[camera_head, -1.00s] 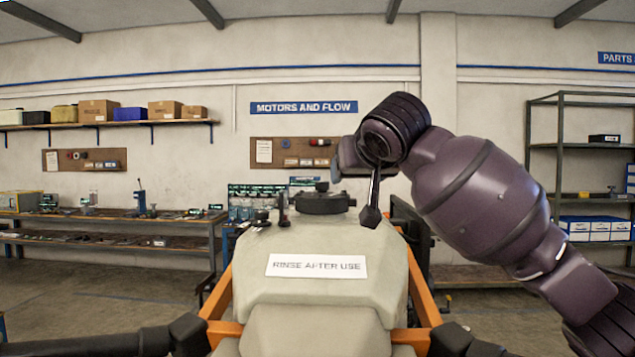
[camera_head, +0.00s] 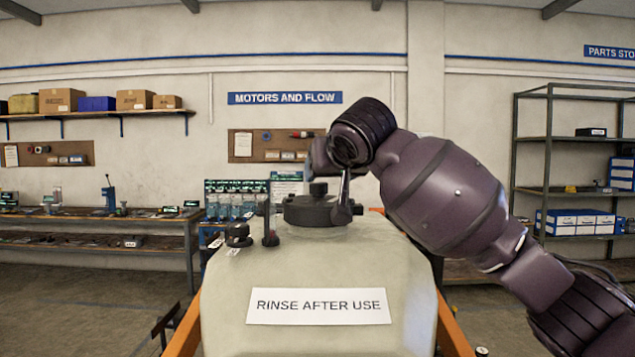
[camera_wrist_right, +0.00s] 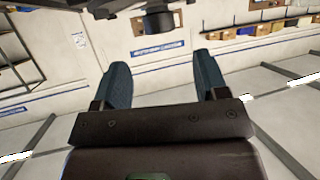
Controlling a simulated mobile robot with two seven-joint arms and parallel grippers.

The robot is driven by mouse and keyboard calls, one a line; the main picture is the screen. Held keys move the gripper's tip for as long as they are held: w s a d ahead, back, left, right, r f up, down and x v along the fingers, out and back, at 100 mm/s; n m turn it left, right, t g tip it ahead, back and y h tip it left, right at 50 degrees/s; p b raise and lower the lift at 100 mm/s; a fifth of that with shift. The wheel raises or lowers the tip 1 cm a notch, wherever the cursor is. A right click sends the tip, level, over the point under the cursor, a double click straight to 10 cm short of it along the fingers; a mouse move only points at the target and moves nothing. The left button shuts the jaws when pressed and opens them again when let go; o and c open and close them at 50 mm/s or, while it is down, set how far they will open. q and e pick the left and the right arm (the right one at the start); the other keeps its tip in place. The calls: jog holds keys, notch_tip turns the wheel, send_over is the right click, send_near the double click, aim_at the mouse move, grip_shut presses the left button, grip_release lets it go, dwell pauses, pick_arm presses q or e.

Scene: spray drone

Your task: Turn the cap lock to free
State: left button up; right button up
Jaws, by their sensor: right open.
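A pale tank (camera_head: 320,270) stands in front of me with a "RINSE AFTER USE" label. On its top is a round black cap (camera_head: 308,212) with a small raised knob (camera_head: 318,188). Left of it are a small black knob (camera_head: 238,232) with a tag and a thin dark post (camera_head: 270,222); I cannot tell which part is the lock. My right gripper (camera_head: 343,210) points down by the cap's right side in the head view, partly covering it. In the right wrist view its fingers (camera_wrist_right: 161,62) are apart and empty, with a black knob (camera_wrist_right: 158,20) beyond them. My left gripper is out of view.
Orange frame bars (camera_head: 455,330) flank the tank. A workbench (camera_head: 100,222) stands at the back left and a metal shelf (camera_head: 575,190) at the back right. A rack of bottles (camera_head: 235,200) is behind the tank.

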aim_at(319, 183)
jog(key=p+x, duration=0.2)
jog(key=x, duration=0.6)
jog(key=shift+w+f, duration=0.25)
jog(key=shift+w, duration=0.05)
jog(key=c, duration=0.9)
jog(key=shift+c, duration=0.2)
